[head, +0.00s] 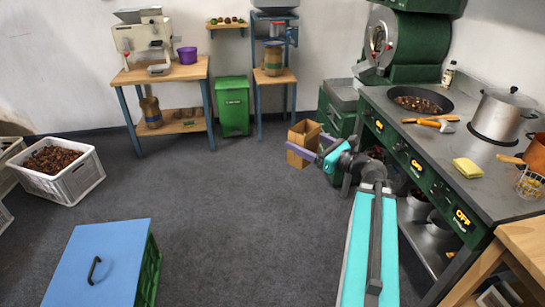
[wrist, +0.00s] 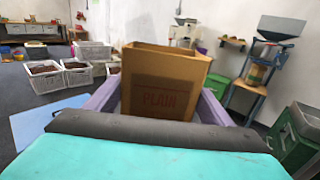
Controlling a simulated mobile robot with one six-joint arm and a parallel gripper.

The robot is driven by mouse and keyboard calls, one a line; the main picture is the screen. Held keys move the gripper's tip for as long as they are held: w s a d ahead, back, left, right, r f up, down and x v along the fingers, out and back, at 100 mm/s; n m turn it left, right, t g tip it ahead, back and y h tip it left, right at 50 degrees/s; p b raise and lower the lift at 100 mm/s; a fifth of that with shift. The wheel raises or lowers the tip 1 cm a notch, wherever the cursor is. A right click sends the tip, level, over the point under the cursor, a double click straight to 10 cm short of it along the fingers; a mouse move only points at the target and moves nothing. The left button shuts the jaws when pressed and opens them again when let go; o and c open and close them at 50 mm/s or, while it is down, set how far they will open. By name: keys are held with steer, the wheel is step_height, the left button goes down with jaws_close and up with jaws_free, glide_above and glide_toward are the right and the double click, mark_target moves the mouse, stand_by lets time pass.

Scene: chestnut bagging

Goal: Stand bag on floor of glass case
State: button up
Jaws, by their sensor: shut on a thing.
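A brown open-topped paper bag (head: 302,137) is held upright in my gripper (head: 306,153), above the grey floor in the head view. In the wrist view the bag (wrist: 165,75) shows red lettering reading PLAIN on its near side. The purple fingers of my gripper (wrist: 160,104) lie along its left and right sides, shut on it. The bag's contents are not visible. I cannot make out a glass case in either view.
A green stove counter (head: 440,170) with a pan and pot runs along the right. A blue-lidded crate (head: 105,255) stands front left. A white crate of chestnuts (head: 75,185) is at the left. A green bin (head: 233,105) stands at the back. The middle floor is clear.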

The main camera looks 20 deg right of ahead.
steer(key=s+d+r+m+h, duration=0.2)
steer(key=s+d+r+h, duration=0.15)
steer(key=d, duration=0.35)
steer(key=s+d+r+m+t+h, duration=0.1)
steer(key=s+d+r+m+h, duration=0.15)
steer(key=s+d+r, duration=0.4)
steer(key=s+d+r+m+h, duration=0.2)
steer(key=s+d+r+h, duration=0.15)
steer(key=d, duration=0.55)
steer(key=s+d+r+m+g+h, duration=0.1)
steer(key=s+d+r+h, duration=0.3)
steer(key=s, duration=0.5)
steer(key=s+d+r+m+g+h, duration=0.2)
steer(key=s+d+r+m+h, duration=0.2)
steer(key=s+d+r, duration=0.4)
steer(key=shift+s+r+m+h, duration=0.35)
steer(key=shift+s+r, duration=0.1)
steer(key=shift+s, duration=0.65)
